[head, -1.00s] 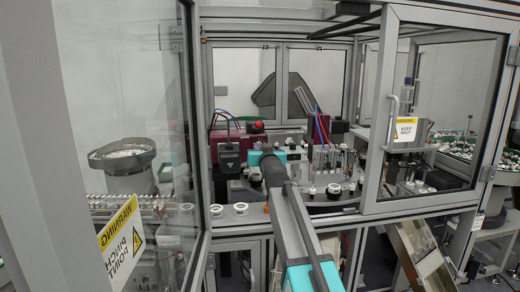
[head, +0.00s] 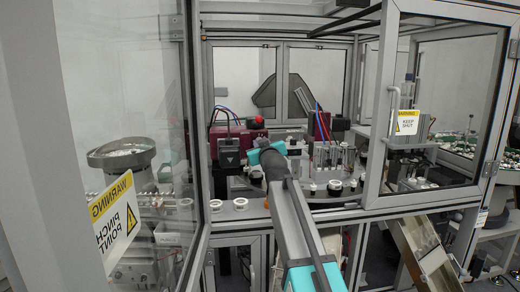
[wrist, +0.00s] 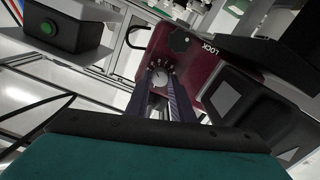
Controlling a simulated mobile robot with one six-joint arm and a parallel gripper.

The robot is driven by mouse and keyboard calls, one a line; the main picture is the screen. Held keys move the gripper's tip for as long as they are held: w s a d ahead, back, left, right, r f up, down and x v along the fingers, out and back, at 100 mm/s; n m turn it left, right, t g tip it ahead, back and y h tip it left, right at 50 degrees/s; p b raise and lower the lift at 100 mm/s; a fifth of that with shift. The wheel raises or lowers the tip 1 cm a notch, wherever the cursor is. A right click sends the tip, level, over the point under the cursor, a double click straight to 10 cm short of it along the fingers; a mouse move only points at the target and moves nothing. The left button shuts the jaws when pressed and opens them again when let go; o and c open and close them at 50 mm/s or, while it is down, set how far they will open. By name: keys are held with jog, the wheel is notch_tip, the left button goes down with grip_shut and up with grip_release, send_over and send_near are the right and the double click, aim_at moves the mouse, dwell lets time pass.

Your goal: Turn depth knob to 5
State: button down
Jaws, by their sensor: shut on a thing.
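The depth knob (wrist: 160,76) is a small round grey knob with pale marks around it, on a maroon housing (wrist: 207,62) in the wrist view. My gripper (wrist: 166,84) has its two dark fingers reaching up to the knob, shut on it. The fingers cover part of the dial, and I cannot read which mark the knob points at. In the head view my arm hides the fingers and the knob.
A black box with a green button (wrist: 46,28) is at the upper left of the wrist view. A dark block (wrist: 248,112) stands close at right. In the head view, an open-fronted cell holds a round fixture table (head: 330,198) beneath my arm. A glass door (head: 130,100) stands at left.

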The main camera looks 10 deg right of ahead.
jog(key=shift+n+b, duration=0.45)
jog(key=shift+n, duration=0.35)
jog(key=c, duration=1.5)
grip_release()
jog(key=shift+c, duration=0.2)
jog(key=shift+s, duration=0.15)
jog(key=s+b, duration=0.3)
jog(key=s, duration=1)
jog(key=shift+s, duration=0.25)
